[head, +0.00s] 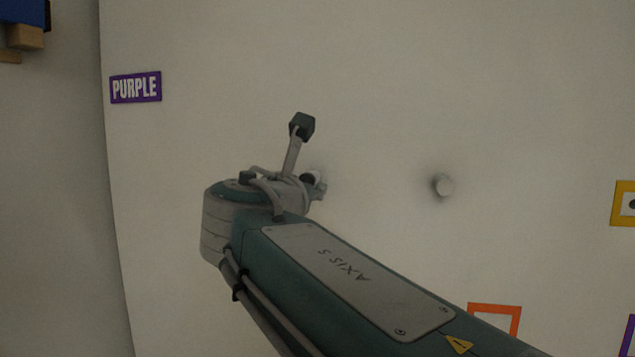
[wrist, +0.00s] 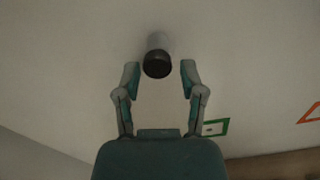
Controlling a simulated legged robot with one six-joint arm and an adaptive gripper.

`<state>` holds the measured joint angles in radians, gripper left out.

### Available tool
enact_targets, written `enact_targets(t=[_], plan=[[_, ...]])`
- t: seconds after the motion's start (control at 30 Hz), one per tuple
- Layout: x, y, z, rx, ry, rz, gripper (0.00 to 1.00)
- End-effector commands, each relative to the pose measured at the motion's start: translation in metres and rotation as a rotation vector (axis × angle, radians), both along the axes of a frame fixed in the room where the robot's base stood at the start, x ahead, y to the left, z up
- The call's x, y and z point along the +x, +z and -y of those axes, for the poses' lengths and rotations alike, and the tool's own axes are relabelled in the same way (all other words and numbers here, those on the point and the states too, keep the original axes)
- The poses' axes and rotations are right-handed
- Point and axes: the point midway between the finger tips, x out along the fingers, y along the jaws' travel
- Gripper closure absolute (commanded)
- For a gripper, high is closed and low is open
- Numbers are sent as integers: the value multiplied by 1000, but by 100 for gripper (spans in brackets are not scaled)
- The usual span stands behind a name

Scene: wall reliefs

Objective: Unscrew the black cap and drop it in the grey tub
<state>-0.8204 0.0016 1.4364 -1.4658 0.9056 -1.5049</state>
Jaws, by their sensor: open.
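In the head view my arm hides most of that area, and I cannot make out the cap clearly there. I see no grey tub in either view.
A PURPLE sign (head: 135,87) is at the left. An orange frame (head: 495,316) and a yellow frame (head: 624,204) are at the right. A green frame (wrist: 214,128) shows near my right finger.

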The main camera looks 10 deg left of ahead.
Motion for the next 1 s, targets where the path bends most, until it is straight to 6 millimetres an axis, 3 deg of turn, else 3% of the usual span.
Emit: enact_targets(t=[0.23,0.47,0.8,1.0], plan=[[0,0,-2,279,0,22,48],[0,0,-2,397,0,31,48],[0,1,-4,772,0,61,48],[0,1,-4,881,0,69,48]])
